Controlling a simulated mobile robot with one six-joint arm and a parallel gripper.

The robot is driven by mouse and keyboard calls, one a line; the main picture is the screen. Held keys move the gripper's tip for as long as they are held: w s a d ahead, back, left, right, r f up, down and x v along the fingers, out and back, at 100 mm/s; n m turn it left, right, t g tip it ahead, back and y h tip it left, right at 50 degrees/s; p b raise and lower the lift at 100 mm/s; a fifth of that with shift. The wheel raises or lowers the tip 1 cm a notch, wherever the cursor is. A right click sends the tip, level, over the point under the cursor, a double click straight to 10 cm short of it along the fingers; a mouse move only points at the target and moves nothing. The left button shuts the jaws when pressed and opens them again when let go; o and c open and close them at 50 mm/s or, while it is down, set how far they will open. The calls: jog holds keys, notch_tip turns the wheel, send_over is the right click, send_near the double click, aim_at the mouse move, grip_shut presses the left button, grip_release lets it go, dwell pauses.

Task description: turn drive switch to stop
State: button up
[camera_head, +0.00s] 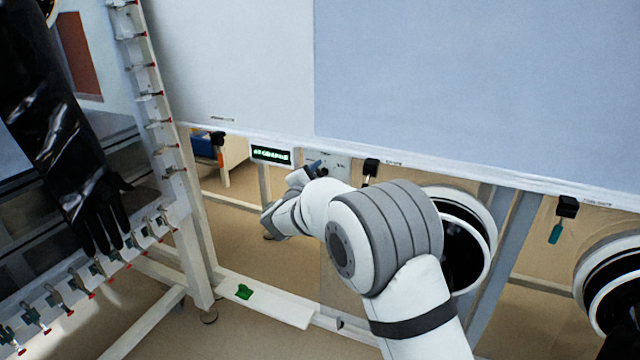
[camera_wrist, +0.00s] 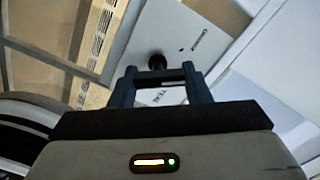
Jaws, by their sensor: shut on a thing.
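A pale control panel (camera_head: 338,165) is fixed under the white bench edge, just right of a small green-lit display (camera_head: 270,154). My gripper (camera_head: 316,165) is at the left part of this panel, and my arm hides part of the area. In the wrist view the grey panel (camera_wrist: 185,32) fills the top middle, with small unreadable lettering. A black round knob, seemingly the drive switch (camera_wrist: 157,61), stands out from it between the tips of my gripper (camera_wrist: 158,72). The fingers are closed on it. Its pointing direction cannot be read.
A black box (camera_head: 371,167) hangs right of the panel, and another (camera_head: 567,206) with a teal tag hangs farther right. A black glove (camera_head: 95,215) hangs at left beside a post with red-tipped clamps. A green piece (camera_head: 244,292) lies on the low white rail.

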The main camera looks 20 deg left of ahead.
jog(key=shift+m, duration=0.5)
jog(key=o, duration=1)
jog(key=s, duration=0.7)
jog(key=shift+s+a+p, duration=0.25)
jog(key=shift+s+p, duration=0.15)
